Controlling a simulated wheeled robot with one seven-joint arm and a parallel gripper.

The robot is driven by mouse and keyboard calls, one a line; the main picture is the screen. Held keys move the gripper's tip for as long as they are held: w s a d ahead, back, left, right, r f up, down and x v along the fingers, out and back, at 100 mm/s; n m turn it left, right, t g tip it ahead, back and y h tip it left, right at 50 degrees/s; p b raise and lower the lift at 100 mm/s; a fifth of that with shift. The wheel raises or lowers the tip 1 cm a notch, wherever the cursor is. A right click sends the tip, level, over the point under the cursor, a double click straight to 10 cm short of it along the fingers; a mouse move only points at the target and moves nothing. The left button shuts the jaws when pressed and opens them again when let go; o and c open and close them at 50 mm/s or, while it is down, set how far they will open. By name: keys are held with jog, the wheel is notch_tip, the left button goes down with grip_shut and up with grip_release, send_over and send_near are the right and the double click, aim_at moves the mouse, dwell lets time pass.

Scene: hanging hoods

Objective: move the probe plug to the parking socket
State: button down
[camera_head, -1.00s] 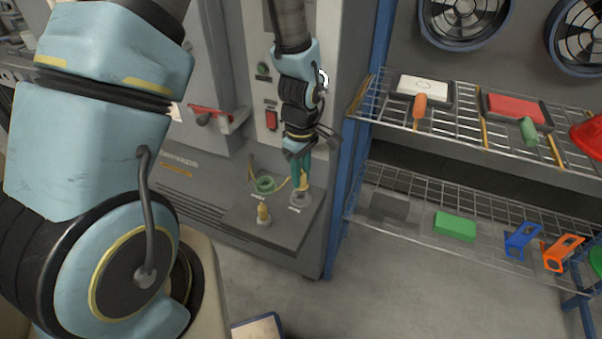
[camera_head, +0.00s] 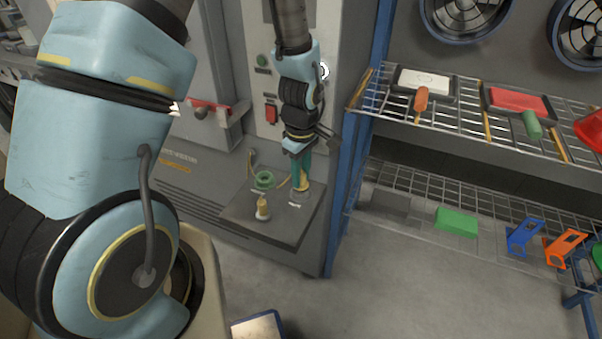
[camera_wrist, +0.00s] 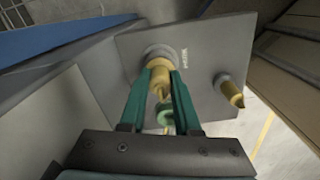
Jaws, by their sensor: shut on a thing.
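My gripper (camera_head: 302,180) is shut on a yellow probe plug (camera_wrist: 160,82), with its green fingers on either side of it. The plug points at a round grey socket (camera_wrist: 150,52) with a printed label beside it, on a dark grey panel. The plug's end overlaps the socket's mouth in the wrist view; I cannot tell how deep it sits. A green ring socket (camera_head: 264,180) lies to the left, partly hidden behind my fingers in the wrist view.
A second yellow plug (camera_head: 263,208) stands in a grey socket at the panel's (camera_head: 275,232) front left. It shows right of my fingers in the wrist view (camera_wrist: 232,94). A blue rack post (camera_head: 352,175) and wire shelves (camera_head: 470,125) stand to the right.

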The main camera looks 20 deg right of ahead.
jog(key=shift+f, duration=0.45)
jog(key=c, duration=0.5)
grip_release()
jog(key=shift+c, duration=0.2)
jog(key=shift+r, duration=0.1)
notch_tip(320, 180, up, 11)
jog(key=shift+f+b, duration=0.2)
jog(key=shift+b, duration=0.6)
jog(key=a+r+m, duration=0.3)
jog(key=a, duration=0.9)
jog(key=w+a+r+m+t, duration=0.1)
jog(key=a+r+m, duration=0.2)
jog(key=a, duration=1)
jog(key=shift+w+a+r+m+t, duration=0.15)
jog(key=shift+r+m+t, duration=0.15)
jog(key=shift+m, duration=0.4)
